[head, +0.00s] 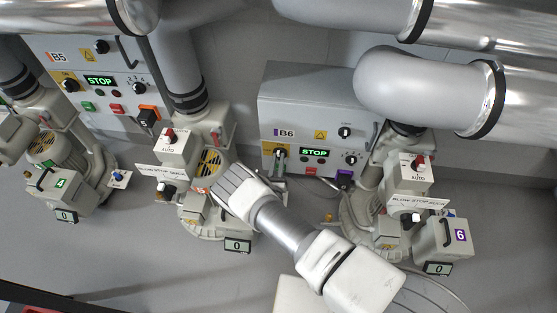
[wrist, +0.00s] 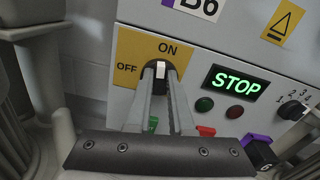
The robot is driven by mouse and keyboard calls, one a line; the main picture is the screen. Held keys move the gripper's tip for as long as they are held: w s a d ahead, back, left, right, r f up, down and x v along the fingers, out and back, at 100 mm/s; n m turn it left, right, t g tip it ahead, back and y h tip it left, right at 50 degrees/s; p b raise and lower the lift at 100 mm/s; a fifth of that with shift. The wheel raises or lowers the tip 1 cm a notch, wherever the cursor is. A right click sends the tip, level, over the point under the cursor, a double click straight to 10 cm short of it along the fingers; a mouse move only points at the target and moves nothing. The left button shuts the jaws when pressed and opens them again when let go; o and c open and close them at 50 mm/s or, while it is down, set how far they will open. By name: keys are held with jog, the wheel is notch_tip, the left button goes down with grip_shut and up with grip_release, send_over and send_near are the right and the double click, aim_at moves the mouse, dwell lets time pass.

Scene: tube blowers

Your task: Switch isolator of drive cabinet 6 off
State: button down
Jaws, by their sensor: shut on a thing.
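The drive cabinet labelled B6 (head: 310,112) is a grey box on the wall, and its front fills much of the wrist view (wrist: 220,42). Its isolator (wrist: 158,72) is a black knob with a white pointer on a yellow plate (wrist: 131,47) marked ON at top and OFF at left. The pointer stands upright towards ON. My gripper (wrist: 161,84) is shut on the knob, one finger on each side, and the fingers hide its lower part. In the head view my gripper (head: 279,164) reaches the cabinet's left side from below.
A green STOP display (wrist: 235,81) is lit right of the isolator, above green and red buttons. A rotary selector (wrist: 293,110) is further right. Cabinet B5 (head: 85,75) is at upper left. Blowers with thick pipes stand close on both sides, one marked 6 (head: 460,236).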

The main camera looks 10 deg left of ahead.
jog(key=shift+a+f+n, duration=0.1)
jog(key=shift+a+n, duration=0.05)
jog(key=shift+n, duration=1.55)
jog(key=shift+a+f+n, duration=0.1)
jog(key=shift+a+n, duration=0.05)
jog(key=shift+n, duration=1.55)
jog(key=c, duration=0.8)
grip_release()
jog(key=shift+r, duration=0.1)
jog(key=shift+r+p, duration=0.3)
jog(key=shift+r, duration=0.1)
jog(key=r+p, duration=0.1)
jog(key=r, duration=0.1)
jog(key=d+r+p, duration=0.1)
jog(key=r, duration=0.1)
jog(key=shift+r+p, duration=0.15)
jog(key=shift+p, duration=0.25)
jog(key=d+r+p, duration=0.4)
jog(key=d+r, duration=0.1)
jog(key=d, duration=0.5)
jog(key=shift+s+d+r, duration=0.35)
jog(key=shift+s, duration=0.05)
